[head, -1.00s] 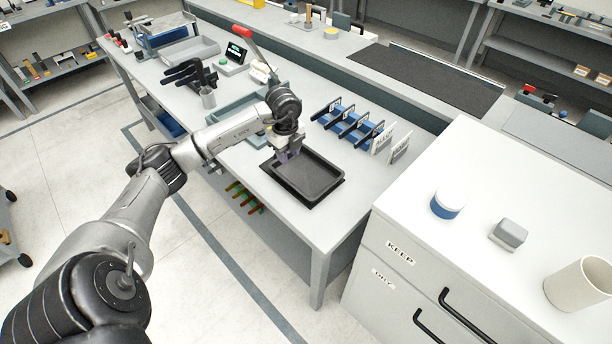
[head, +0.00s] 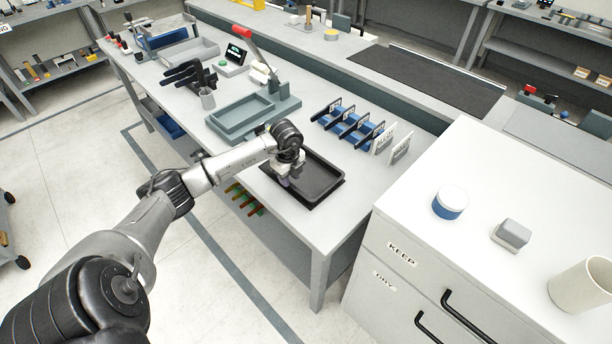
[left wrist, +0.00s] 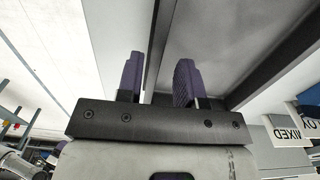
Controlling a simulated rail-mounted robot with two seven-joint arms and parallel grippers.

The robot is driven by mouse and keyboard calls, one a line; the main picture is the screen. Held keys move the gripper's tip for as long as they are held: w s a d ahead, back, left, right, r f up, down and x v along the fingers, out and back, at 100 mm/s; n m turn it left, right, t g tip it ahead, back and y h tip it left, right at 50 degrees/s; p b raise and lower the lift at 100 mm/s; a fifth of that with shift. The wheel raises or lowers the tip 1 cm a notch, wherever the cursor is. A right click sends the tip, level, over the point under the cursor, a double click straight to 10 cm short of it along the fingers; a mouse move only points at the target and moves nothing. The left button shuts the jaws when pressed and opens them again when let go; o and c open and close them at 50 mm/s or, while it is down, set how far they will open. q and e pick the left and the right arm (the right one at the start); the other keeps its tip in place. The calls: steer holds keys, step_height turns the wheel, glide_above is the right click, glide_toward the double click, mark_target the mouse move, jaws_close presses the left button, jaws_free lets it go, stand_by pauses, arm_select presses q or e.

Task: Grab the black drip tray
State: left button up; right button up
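The black drip tray (head: 318,180) lies flat on the grey workbench near its front right corner. My left gripper (head: 284,184) is low over the tray's near left rim in the head view. In the left wrist view its two purple fingers (left wrist: 158,62) are apart, with the tray's dark wall (left wrist: 160,40) running between them. The tray's grey floor (left wrist: 225,35) shows on the right there. I cannot tell whether either finger touches the wall. The arm hides part of the tray's left side. My right gripper is not in view.
Blue holders with black pieces (head: 345,122) and white label cards (head: 392,143) stand behind the tray. A grey-green fixture with a red-handled lever (head: 255,112) is at its back left. A white cabinet (head: 480,160) stands to the right. The bench edge is close in front.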

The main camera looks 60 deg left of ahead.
arm_select(q)
step_height(320, 180, down, 3)
steer(key=shift+d+r, duration=0.1)
jaws_close()
stand_by(0.4)
